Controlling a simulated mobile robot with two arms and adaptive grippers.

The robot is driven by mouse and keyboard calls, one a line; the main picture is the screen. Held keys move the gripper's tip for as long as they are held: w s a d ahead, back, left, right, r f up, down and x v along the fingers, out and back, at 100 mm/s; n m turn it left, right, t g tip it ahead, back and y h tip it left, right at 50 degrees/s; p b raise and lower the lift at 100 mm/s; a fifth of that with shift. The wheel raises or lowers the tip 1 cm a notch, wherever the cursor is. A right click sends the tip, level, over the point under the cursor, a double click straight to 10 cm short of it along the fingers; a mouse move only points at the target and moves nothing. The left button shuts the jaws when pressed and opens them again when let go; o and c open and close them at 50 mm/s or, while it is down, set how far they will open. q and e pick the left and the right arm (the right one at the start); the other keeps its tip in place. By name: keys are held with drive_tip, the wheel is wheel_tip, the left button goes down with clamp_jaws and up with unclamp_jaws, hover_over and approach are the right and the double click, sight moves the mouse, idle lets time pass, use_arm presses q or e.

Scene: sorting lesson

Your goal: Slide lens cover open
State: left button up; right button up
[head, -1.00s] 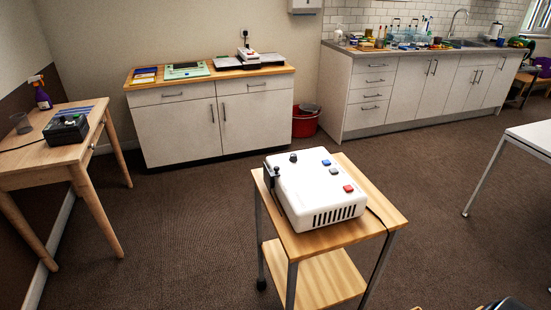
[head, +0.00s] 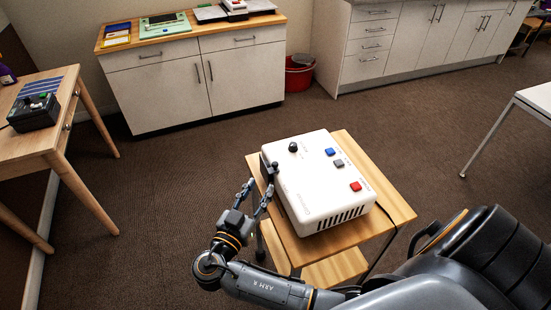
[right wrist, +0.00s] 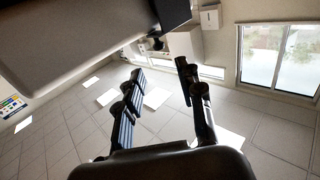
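A white boxy device (head: 315,190) with a black knob and blue, grey and red buttons on top stands on a small wooden cart. A dark upright piece (head: 268,168), which looks like the lens cover with its handle, sits at the device's left edge. My right gripper (head: 259,187) is beside that edge, its fingers spread near the dark piece; contact cannot be told. In the right wrist view the right gripper (right wrist: 160,70) is open and empty, with a large pale box, apparently the device (right wrist: 100,35), at upper left. My left gripper is not in view.
The cart top (head: 385,205) has bare wood around the device. A wooden side table (head: 60,85) with a black box (head: 35,112) stands at left. A white cabinet (head: 190,85) and a red bin (head: 299,75) stand behind. Carpet between them is clear.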

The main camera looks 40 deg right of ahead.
sight(274, 166)
drive_tip(key=p+x, duration=0.2)
drive_tip(key=x, duration=0.7)
drive_tip(key=shift+w+d+p, duration=0.25)
drive_tip(key=shift+d+p, duration=0.05)
drive_tip(key=shift+p, duration=0.1)
drive_tip(key=shift+w+d, duration=0.2)
drive_tip(key=shift+d, duration=0.2)
clamp_jaws()
